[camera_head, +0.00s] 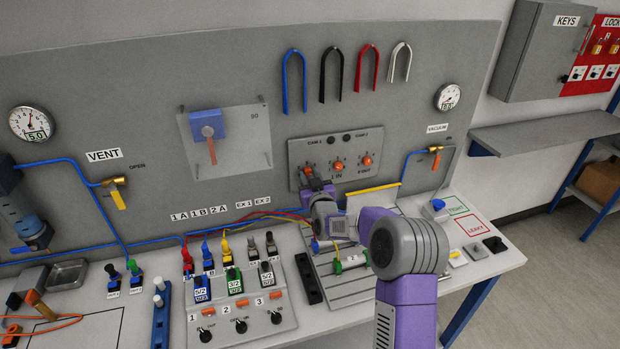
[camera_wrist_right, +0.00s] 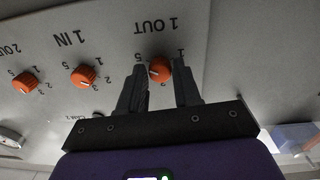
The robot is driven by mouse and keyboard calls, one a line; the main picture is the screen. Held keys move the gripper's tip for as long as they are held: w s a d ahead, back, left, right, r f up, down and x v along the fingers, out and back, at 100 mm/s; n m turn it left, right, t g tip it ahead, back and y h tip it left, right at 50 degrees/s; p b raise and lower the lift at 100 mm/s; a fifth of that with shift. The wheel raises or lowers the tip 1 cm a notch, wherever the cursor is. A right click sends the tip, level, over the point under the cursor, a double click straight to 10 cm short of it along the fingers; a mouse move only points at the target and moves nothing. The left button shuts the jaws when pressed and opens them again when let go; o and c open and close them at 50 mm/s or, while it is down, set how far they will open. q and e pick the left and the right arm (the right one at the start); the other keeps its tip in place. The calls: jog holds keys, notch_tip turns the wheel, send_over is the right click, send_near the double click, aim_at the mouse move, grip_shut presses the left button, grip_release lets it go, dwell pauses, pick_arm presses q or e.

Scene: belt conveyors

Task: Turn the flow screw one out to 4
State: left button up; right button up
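The orange flow screw labelled 1 OUT (camera_wrist_right: 159,69) shows in the right wrist view, upside down, with scale numbers around it. In the head view it is the leftmost orange knob (camera_head: 308,170) of the grey panel. My right gripper (camera_wrist_right: 158,76) is open, with one finger on each side of this knob; a contact cannot be made out. In the head view my right gripper (camera_head: 310,184) reaches up to the panel from below. The 1 OUT label is hidden there behind the gripper. My left gripper is not in view.
The 1 IN knob (camera_wrist_right: 83,75) and the 2 OUT knob (camera_wrist_right: 25,82) sit beside it on the same panel. A yellow-edged plate (camera_head: 372,190) and a green-ended cylinder (camera_head: 350,263) are near my right arm. Blue tubing (camera_head: 405,165) runs to the vacuum valve.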

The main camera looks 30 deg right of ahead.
grip_shut()
jog(key=shift+f+n+b, duration=0.15)
jog(key=shift+n+b, duration=0.85)
jog(key=shift+b, duration=0.2)
jog(key=n+b, duration=0.2)
jog(key=shift+n, duration=0.3)
jog(key=n+b, duration=0.2)
jog(key=n, duration=0.1)
jog(key=shift+n+b, duration=0.3)
jog(key=shift+b, duration=0.1)
jog(key=shift+d+n+b, duration=0.1)
jog(key=shift+n+b, duration=0.9)
jog(key=shift+n, duration=0.8)
